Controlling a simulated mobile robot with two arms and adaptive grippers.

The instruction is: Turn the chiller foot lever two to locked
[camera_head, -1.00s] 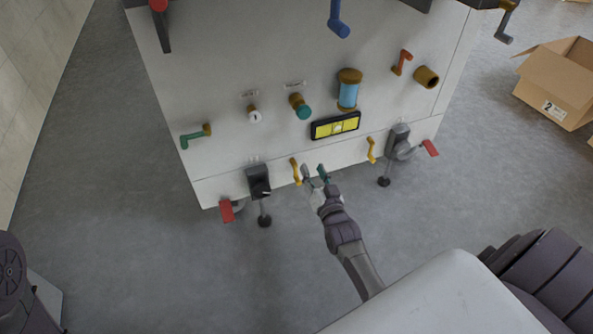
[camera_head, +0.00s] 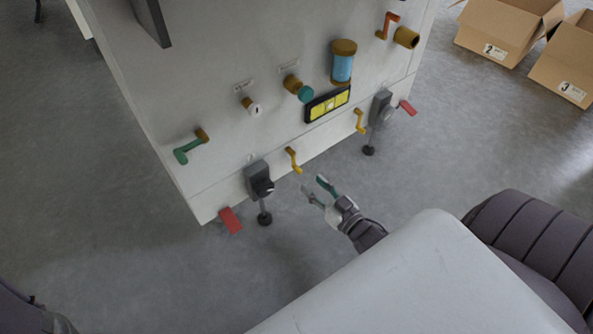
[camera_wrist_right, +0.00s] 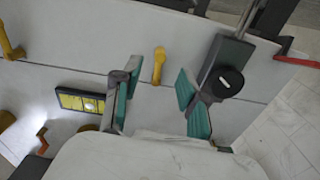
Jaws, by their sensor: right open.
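The white machine has two grey foot units low on its front, each with a stem and round black pad. The left foot unit (camera_head: 258,179) has a red lever (camera_head: 230,220) angled down beside it. The right foot unit (camera_head: 381,106) has a similar red lever (camera_head: 407,107). I cannot tell which lever is number two. My right gripper (camera_head: 313,188) is open and empty, just off the front panel, right of the left foot unit. In the right wrist view, a foot unit (camera_wrist_right: 226,62) with a black knob is beside one finger, and its red lever (camera_wrist_right: 298,60) is farther right.
Two yellow handles, left (camera_head: 293,160) and right (camera_head: 360,121), sit on the lower panel; one (camera_wrist_right: 159,65) shows between my fingers in the wrist view. Above are a yellow level (camera_head: 328,104) and a green lever (camera_head: 191,147). Cardboard boxes (camera_head: 506,32) stand far right. Grey floor in front is clear.

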